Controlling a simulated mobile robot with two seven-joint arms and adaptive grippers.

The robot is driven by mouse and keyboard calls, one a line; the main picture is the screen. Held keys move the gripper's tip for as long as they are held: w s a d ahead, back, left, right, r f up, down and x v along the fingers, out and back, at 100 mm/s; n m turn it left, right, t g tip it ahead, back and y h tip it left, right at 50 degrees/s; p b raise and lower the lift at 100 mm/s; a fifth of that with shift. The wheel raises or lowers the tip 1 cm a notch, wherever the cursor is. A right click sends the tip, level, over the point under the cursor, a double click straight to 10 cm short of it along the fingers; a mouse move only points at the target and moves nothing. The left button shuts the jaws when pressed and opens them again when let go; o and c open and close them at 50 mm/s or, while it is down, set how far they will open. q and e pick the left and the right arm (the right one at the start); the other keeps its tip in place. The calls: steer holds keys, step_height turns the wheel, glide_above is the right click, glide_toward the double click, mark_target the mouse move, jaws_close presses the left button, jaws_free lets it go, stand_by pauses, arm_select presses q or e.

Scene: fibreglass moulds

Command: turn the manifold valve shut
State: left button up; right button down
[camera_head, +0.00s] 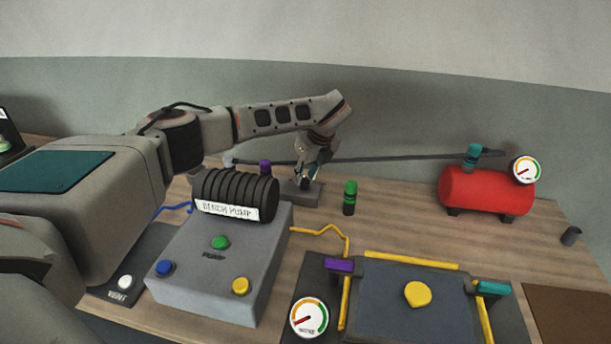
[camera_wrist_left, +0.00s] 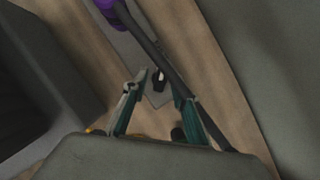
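A dark grey manifold block (camera_head: 312,188) lies at the back of the bench behind the black pump, with a long dark pipe (camera_head: 400,157) running right from it. A purple valve handle (camera_head: 265,166) shows at its left; a purple part also shows at the top of the left wrist view (camera_wrist_left: 112,12). My left gripper (camera_head: 307,174) points down over the block's right part. In the left wrist view its fingers (camera_wrist_left: 160,84) are apart, with a small dark and white fitting (camera_wrist_left: 160,78) between and beyond them. Contact cannot be told. My right gripper is out of view.
A red tank (camera_head: 486,191) with gauge is at right; the mould (camera_head: 385,310) is in front.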

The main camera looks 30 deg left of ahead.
arm_select(q)
steer(key=v, duration=1.1)
steer(key=shift+d+r, duration=0.15)
steer(key=shift+r, duration=0.1)
steer(key=shift+s, duration=0.1)
